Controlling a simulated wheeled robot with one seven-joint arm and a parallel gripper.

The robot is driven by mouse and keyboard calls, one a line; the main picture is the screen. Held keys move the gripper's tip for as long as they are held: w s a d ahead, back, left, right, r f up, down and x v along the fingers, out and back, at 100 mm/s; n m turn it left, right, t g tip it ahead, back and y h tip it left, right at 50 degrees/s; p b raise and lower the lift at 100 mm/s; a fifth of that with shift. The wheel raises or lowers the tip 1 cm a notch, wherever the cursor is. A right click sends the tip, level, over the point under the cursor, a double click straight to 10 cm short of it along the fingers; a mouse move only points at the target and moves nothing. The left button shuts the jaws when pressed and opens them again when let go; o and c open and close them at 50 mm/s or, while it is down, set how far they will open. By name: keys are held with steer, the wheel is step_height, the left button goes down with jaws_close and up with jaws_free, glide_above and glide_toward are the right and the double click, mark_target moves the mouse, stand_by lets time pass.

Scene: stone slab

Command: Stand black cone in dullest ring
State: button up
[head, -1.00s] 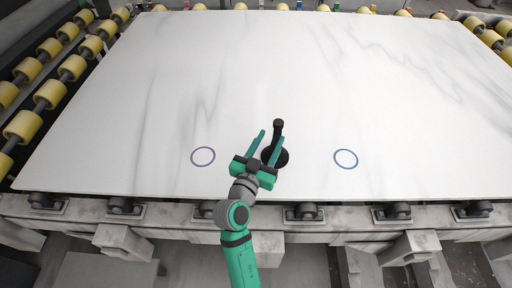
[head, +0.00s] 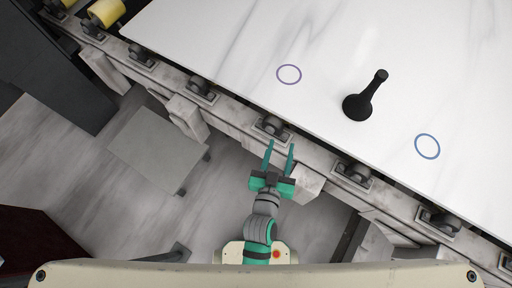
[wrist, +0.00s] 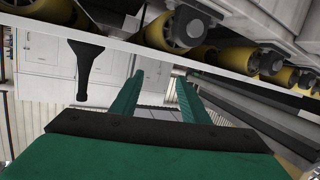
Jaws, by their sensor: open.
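The black cone (head: 361,103) stands upright on the white slab, its wide base down and knobbed thin end up. It is between two thin ring outlines and inside neither. The left ring (head: 289,83) is purple; the right ring (head: 428,158) is bluer. Both are empty. My gripper (head: 280,146) is open and empty, off the slab's front edge, to the lower left of the cone and well apart from it. In the wrist view the cone (wrist: 85,65) shows upside down, left of my green fingers (wrist: 152,95). The rings cannot be made out there.
The white slab (head: 240,30) lies on a frame with rollers (head: 272,127) along its front edge, close to my gripper. Yellow rollers (head: 106,12) are at the upper left. A grey block (head: 158,150) stands on the floor left of my arm. The slab around the cone is clear.

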steer(key=s+a+r+n+y, duration=0.1)
steer(key=s+a+y, duration=0.1)
steer(key=s, duration=0.7)
steer(key=s+a+r+n+y, duration=0.1)
steer(key=s+a+r+y, duration=0.1)
steer(key=s+a, duration=0.3)
steer(key=v, duration=0.3)
steer(key=shift+s+a+f, duration=0.25)
steer(key=shift+s+a, duration=0.05)
steer(key=shift+s, duration=0.15)
